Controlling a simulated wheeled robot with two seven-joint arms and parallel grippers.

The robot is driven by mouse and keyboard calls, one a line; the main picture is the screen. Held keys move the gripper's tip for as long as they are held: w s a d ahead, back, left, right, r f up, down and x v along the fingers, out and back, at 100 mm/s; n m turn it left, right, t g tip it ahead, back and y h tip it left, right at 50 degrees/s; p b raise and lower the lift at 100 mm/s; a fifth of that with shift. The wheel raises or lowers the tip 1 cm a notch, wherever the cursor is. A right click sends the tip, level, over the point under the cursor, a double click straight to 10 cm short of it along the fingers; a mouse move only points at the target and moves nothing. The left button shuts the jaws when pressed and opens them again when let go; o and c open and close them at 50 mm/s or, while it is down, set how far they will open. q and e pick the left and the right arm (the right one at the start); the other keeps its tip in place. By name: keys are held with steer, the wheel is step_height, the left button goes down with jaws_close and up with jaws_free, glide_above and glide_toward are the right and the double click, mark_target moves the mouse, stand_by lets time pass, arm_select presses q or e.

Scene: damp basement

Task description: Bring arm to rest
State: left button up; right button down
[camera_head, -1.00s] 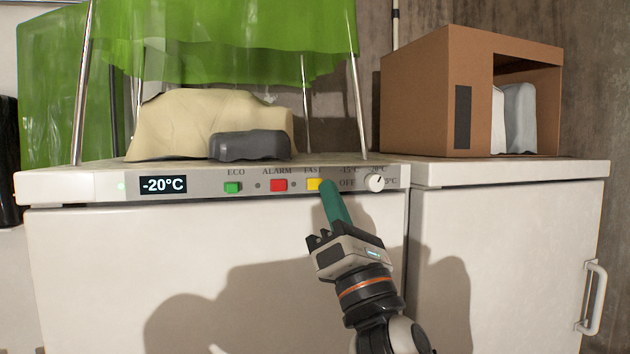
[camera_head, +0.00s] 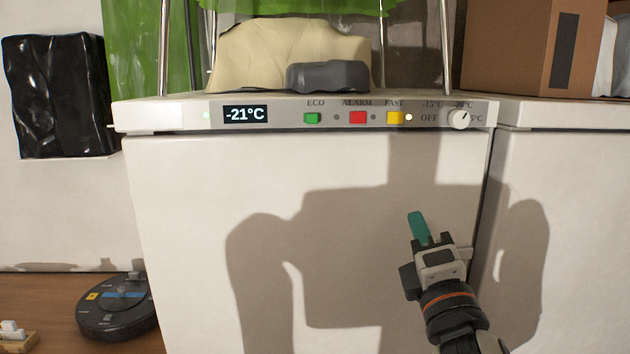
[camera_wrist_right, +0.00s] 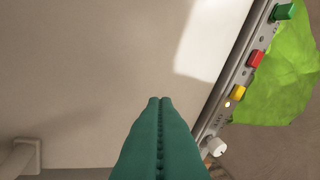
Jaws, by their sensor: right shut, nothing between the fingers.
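My right gripper (camera_head: 418,222) is in front of the white freezer door (camera_head: 200,220), below the control strip. Its green fingers are pressed together with nothing between them, and they also show in the right wrist view (camera_wrist_right: 160,105). The fingertips are apart from the yellow FAST button (camera_head: 395,118). A small light beside that button is lit. The strip also has a display (camera_head: 245,114) reading -21°C, a green ECO button (camera_head: 312,118), a red ALARM button (camera_head: 357,118) and a white knob (camera_head: 458,119). My left gripper is not in view.
A beige lump (camera_head: 290,50) and a grey block (camera_head: 328,76) sit on the freezer top beneath green plastic sheeting. A cardboard box (camera_head: 505,50) stands at the right. A black robot vacuum (camera_head: 118,305) is on the floor at lower left. Space before the door is clear.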

steer(key=s+d+f+m+g, duration=0.1)
steer(key=s+f+m+g, duration=0.15)
steer(key=f, duration=0.65)
steer(key=s+d+f+m+g+h, duration=0.1)
steer(key=f+m+g, duration=0.3)
steer(key=f, duration=0.4)
steer(key=s+d+f+m+g, duration=0.1)
steer(key=s+f+m+g, duration=0.2)
steer(key=f, duration=0.6)
steer(key=s+f+m+g+y, duration=0.1)
steer(key=s+f+m+g, duration=0.85)
steer(key=s+f, duration=0.95)
step_height(320, 180, down, 28)
steer(key=s+b, duration=0.2)
steer(key=b, duration=0.3)
steer(key=s+d+f+g+b, duration=0.1)
steer(key=s+f+b, duration=0.1)
steer(key=s+f, duration=0.6)
steer(key=s+d+f+g+b, duration=0.1)
steer(key=s+d+f, duration=0.1)
steer(key=s+f, duration=0.7)
step_height(320, 180, down, 5)
steer(key=shift+f+b, duration=0.1)
steer(key=shift+b, duration=0.25)
